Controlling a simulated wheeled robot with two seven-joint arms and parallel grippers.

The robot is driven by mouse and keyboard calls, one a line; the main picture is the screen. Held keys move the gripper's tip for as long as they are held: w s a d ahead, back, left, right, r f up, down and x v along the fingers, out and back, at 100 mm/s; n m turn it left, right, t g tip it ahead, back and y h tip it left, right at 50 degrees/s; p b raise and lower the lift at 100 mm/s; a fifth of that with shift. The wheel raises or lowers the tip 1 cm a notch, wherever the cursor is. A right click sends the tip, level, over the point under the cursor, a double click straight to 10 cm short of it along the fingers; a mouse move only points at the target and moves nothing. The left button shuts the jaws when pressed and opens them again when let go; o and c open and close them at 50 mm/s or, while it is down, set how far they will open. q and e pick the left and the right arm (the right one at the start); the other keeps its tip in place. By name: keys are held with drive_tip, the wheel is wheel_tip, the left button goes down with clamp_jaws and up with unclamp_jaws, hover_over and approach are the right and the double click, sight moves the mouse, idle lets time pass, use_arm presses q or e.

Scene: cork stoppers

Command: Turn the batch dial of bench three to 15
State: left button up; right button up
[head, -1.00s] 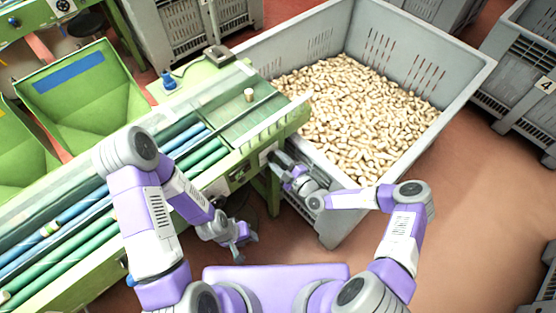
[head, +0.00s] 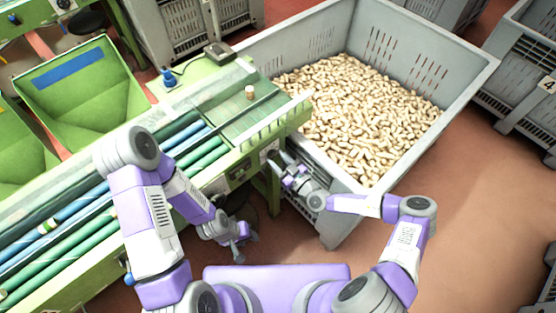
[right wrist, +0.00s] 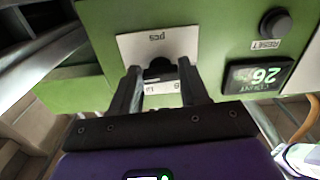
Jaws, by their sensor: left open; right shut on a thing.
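In the right wrist view my right gripper (right wrist: 157,72) is at the front of a green panel, its two dark fingers closed on either side of a black dial knob (right wrist: 159,66). A white plate (right wrist: 130,45) lettered "pcs", upside down, lies behind the knob. Scale marks show partly between the fingers; I cannot read the setting. In the head view my right gripper (head: 277,158) is at the end of the green bench (head: 262,146), and the knob is hidden there. My left gripper (head: 238,251) is open and empty, low beside the bench.
Beside the dial are a counter display (right wrist: 259,75) reading 26, upside down, and a black reset button (right wrist: 276,24). A grey crate (head: 475,62) full of corks stands right of the bench. One cork (head: 249,92) stands on the bench.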

drive_tip(key=shift+m, duration=0.5)
drive_tip(key=o, duration=1.1)
drive_tip(key=shift+c, duration=0.2)
drive_tip(key=v, duration=0.7)
drive_tip(key=shift+s+d, duration=0.2)
